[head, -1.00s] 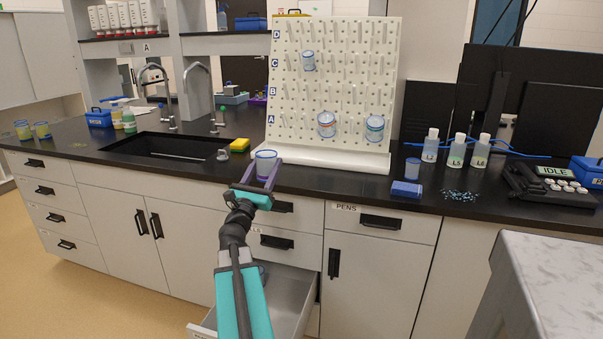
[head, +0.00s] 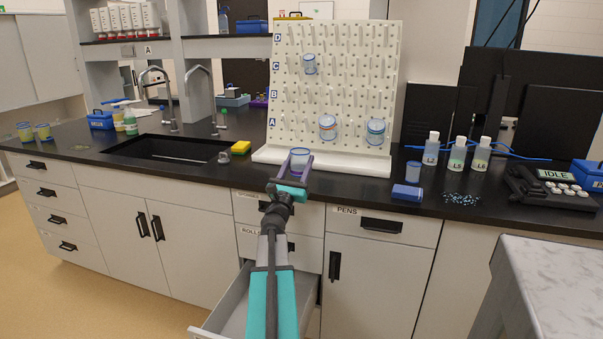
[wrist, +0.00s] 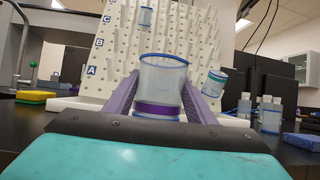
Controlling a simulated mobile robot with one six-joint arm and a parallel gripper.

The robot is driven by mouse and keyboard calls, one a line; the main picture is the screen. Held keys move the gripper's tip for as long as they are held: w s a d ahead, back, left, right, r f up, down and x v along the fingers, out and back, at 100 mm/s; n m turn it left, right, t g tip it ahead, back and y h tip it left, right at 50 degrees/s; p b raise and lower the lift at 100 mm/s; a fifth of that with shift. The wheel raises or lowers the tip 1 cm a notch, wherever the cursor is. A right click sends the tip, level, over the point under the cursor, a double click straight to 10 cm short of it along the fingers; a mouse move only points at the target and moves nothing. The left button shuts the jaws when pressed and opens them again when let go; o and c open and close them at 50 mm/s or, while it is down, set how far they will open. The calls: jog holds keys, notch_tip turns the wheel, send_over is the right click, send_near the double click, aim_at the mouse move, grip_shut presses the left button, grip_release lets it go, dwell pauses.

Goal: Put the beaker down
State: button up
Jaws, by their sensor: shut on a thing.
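The beaker (head: 299,157) is a clear cup with a blue rim. My gripper (head: 293,170) is shut on it and holds it upright in front of the pegboard's lower tray. In the wrist view the beaker (wrist: 162,82) stands between the two purple fingers (wrist: 160,104), with a purple band across its lower part. Its base is partly hidden, and I cannot tell whether it touches the black counter (head: 345,190).
The white pegboard (head: 335,75) with several hung beakers stands behind. A blue box (head: 407,192), a small cup (head: 413,171), bottles (head: 457,154) and scattered beads (head: 461,199) lie to the right. The sink (head: 170,150) and a yellow sponge (head: 241,147) are left. A drawer (head: 232,305) is open below.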

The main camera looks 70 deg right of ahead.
aim_at(302, 171)
jog(key=shift+s+d+f, duration=0.2)
jog(key=shift+s+d, duration=0.1)
jog(key=shift+d, duration=0.35)
jog(key=shift+a+f, duration=0.1)
jog(key=shift+f, duration=1.5)
jog(key=shift+f+b, duration=0.35)
jog(key=shift+b, duration=0.1)
jog(key=o, duration=1.1)
jog(key=shift+r+p, duration=0.25)
jog(key=shift+p, duration=0.25)
